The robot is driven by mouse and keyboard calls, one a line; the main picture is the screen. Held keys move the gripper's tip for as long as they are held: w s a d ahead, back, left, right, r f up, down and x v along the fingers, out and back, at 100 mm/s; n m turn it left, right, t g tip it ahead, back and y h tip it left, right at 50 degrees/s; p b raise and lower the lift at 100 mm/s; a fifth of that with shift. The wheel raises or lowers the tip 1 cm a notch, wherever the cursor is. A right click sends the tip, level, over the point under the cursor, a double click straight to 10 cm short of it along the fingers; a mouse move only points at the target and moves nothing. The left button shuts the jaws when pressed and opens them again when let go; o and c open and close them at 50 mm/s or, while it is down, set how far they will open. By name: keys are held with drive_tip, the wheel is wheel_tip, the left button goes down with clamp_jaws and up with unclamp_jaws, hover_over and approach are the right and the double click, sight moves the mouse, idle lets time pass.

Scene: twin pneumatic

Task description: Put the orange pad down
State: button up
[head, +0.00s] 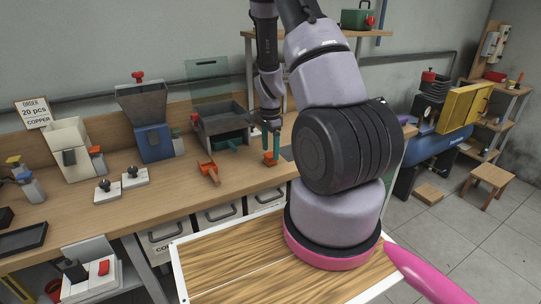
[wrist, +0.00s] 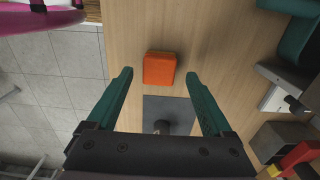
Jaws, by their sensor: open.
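The orange pad (wrist: 159,69) is a small block with a flat face; it appears to rest on the wooden bench top (wrist: 140,30). It lies between the tips of my gripper (wrist: 158,76), with a gap on each side. The teal fingers are spread open and hold nothing. In the head view the orange pad (head: 270,159) shows just below the teal fingers of my gripper (head: 271,140), near the bench's right part. How close the fingertips are to the bench is hard to tell.
A dark grey plate (head: 287,153) lies beside the pad on the bench. A blue hopper machine (head: 152,142) stands further left. Bare bench lies around the scoop.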

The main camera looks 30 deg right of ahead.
wheel_tip(320, 180, up, 10)
drive_tip(key=f, duration=0.1)
wheel_tip(320, 180, up, 19)
drive_tip(key=n+t+y, duration=0.2)
drive_tip(key=n+t, duration=0.1)
drive_tip(key=n, duration=0.3)
hover_over(270, 155)
drive_tip(key=s+a, duration=0.5)
drive_tip(key=a, duration=0.2)
drive_tip(key=s+a+r+n+t, duration=0.2)
drive_tip(key=s+a+r+n, duration=0.1)
drive_tip(key=s+r, duration=0.3)
drive_tip(key=s+a+r+n+t, duration=0.2)
drive_tip(key=s+a+r+n, duration=0.1)
drive_tip(key=s+r, duration=0.3)
drive_tip(key=shift+s+n, duration=0.8)
drive_tip(key=shift+s, duration=0.4)
